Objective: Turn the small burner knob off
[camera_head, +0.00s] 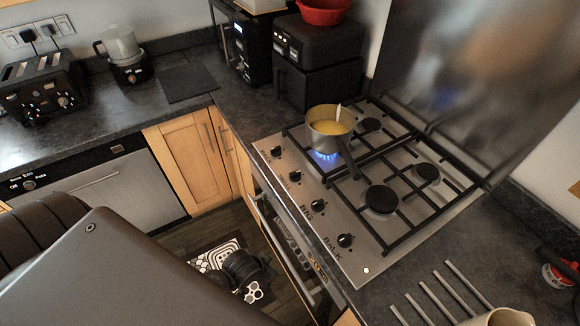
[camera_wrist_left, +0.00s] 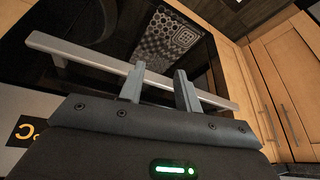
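The stainless gas hob (camera_head: 377,263) has a row of black knobs along its front edge: the leftmost knob (camera_head: 276,151), a second knob (camera_head: 295,176), a third knob (camera_head: 305,209) and the rightmost knob (camera_head: 345,240). I cannot tell which serves the small burner. A pot (camera_head: 326,127) with yellow contents stands over a lit blue flame (camera_head: 325,155). The other burners show no flame. In the left wrist view, my left gripper (camera_wrist_left: 158,82) is open, its fingers apart and empty by the oven handle (camera_wrist_left: 95,58). Contact is unclear. My right gripper is not in view.
The oven handle (camera_head: 283,249) runs below the knobs. Black appliances (camera_head: 318,75) stand behind the hob. A toaster (camera_head: 43,86) and blender (camera_head: 124,55) stand on the left counter. A patterned mat (camera_head: 215,256) lies on the floor. The corner counter is mostly clear.

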